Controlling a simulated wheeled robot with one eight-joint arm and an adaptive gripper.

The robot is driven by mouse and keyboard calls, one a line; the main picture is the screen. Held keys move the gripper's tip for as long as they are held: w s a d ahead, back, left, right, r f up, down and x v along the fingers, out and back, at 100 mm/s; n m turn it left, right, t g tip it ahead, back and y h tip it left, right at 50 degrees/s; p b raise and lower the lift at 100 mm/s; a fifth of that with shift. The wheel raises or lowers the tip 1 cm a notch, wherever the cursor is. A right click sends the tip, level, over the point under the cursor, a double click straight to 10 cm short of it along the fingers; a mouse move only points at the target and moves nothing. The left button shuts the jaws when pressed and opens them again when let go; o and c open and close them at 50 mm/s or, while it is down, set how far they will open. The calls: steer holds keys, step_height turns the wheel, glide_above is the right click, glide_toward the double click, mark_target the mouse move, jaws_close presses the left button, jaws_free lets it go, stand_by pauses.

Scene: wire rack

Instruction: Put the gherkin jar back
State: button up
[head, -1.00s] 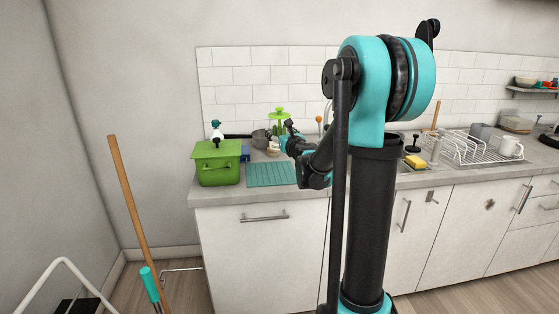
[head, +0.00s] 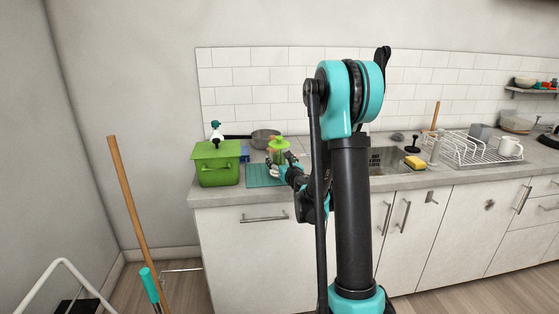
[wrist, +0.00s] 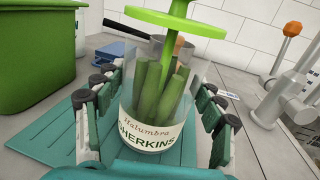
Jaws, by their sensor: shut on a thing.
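The gherkin jar (wrist: 153,112) is clear, with green gherkins inside, a cream label and a green lifter with a round disc on top. My gripper (wrist: 155,88) is shut on it, with a finger on each side of the glass. In the head view the jar (head: 279,147) is upright at the right part of the teal ribbed mat (head: 260,178), with my gripper (head: 279,166) at its lower part. I cannot tell whether its base touches the mat, because my gripper hides it.
A green bin (head: 217,166) stands left of the mat. A grey pan (head: 265,138) and a blue item (wrist: 117,53) are behind. A tap with an orange knob (wrist: 292,29) and the sink are to the right. The left part of the mat is clear.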

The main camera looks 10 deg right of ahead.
steer(key=shift+f, duration=0.1)
steer(key=o, duration=1.9)
